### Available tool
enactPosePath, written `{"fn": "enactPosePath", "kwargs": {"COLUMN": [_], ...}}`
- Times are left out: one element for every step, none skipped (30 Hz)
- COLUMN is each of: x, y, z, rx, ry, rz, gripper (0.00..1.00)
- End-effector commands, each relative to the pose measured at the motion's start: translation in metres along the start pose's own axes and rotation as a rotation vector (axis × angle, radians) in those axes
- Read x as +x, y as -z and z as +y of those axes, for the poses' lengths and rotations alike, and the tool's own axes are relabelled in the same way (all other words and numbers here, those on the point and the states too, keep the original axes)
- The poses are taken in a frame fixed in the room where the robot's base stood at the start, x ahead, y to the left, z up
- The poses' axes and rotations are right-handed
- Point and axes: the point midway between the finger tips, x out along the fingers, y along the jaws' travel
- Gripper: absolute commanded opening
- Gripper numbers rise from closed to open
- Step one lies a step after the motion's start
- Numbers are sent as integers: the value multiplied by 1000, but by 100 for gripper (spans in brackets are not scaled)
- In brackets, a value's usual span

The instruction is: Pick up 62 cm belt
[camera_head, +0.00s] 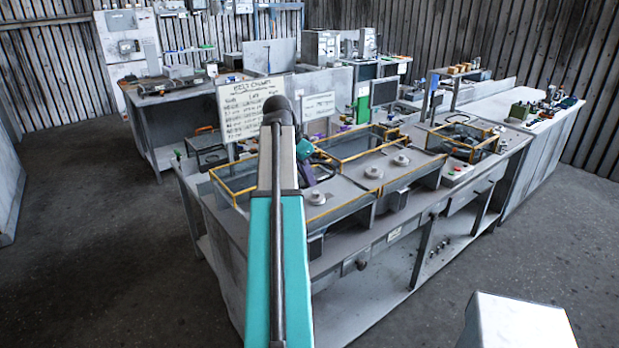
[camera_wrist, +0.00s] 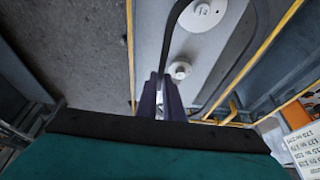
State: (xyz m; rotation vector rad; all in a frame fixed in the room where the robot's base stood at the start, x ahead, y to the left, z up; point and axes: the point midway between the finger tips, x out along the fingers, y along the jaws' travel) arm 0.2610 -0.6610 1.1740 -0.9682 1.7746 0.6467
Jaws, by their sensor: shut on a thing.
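My gripper (camera_wrist: 165,98) shows in the wrist view with its purple fingers close together over the grey bench top. A thin black belt (camera_wrist: 169,38) runs down from the top edge to the fingers, and they are shut on it. Another black strand (camera_wrist: 247,58) curves down on the right; it looks like the same loop, though its join is hidden. No length mark is readable on it.
White round pulleys (camera_wrist: 180,70) stand beside the fingers. Yellow-edged frames (camera_head: 345,208) line the workbench (camera_head: 345,258). A handwritten belt chart (camera_head: 250,108) stands at the bench's back left. Open floor (camera_head: 550,235) lies at the front right.

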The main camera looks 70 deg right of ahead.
Motion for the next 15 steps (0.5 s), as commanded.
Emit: {"fn": "enactPosePath", "kwargs": {"x": [-4, -6, -8, -9, -11, -13, -14, -16, -18, -19, -21, -22, -24, -25, -27], "y": [2, 3, 3, 4, 5, 6, 6, 7, 7, 8, 9, 9, 10, 11, 11], "z": [0, 0, 0, 0, 0, 0, 0, 0, 0, 0, 0, 0, 0, 0, 0], "rx": [0, 0, 0, 0, 0, 0, 0, 0, 0, 0, 0, 0, 0, 0, 0], "ry": [0, 0, 0, 1, 1, 1, 1, 1, 1, 1, 1, 1, 1, 1, 1], "rz": [0, 0, 0, 1, 1, 1, 1, 1, 1, 1, 1, 1, 1, 1, 1], "gripper": [0, 0, 0, 0, 0, 0, 0, 0, 0, 0, 0, 0, 0, 0, 0]}}
